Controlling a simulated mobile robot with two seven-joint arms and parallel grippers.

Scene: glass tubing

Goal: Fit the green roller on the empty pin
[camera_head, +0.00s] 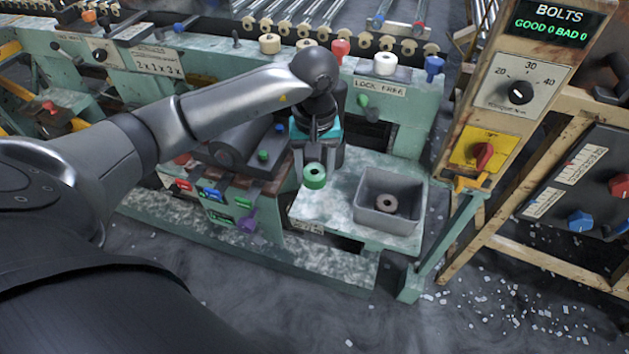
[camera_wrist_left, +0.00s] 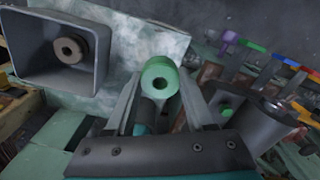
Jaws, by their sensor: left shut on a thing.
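The green roller (camera_head: 314,176) is a short ring with a hole through it. My left gripper (camera_head: 313,160) is shut on it and holds it above the pale worn ledge of the machine. In the left wrist view the roller (camera_wrist_left: 160,77) sits between the two fingertips, its hole facing the camera. A bare dark pin (camera_head: 236,38) stands upright on the machine's top rail, left of a beige roller (camera_head: 269,43). It is far up and left of the held roller. My right gripper is not in view.
A grey bin (camera_head: 372,222) with a brown roller (camera_head: 386,204) inside stands on the ledge, right of the held roller. Red (camera_head: 340,48), white (camera_head: 384,63) and blue (camera_head: 433,66) pieces line the top rail. A control post (camera_head: 505,110) stands at right.

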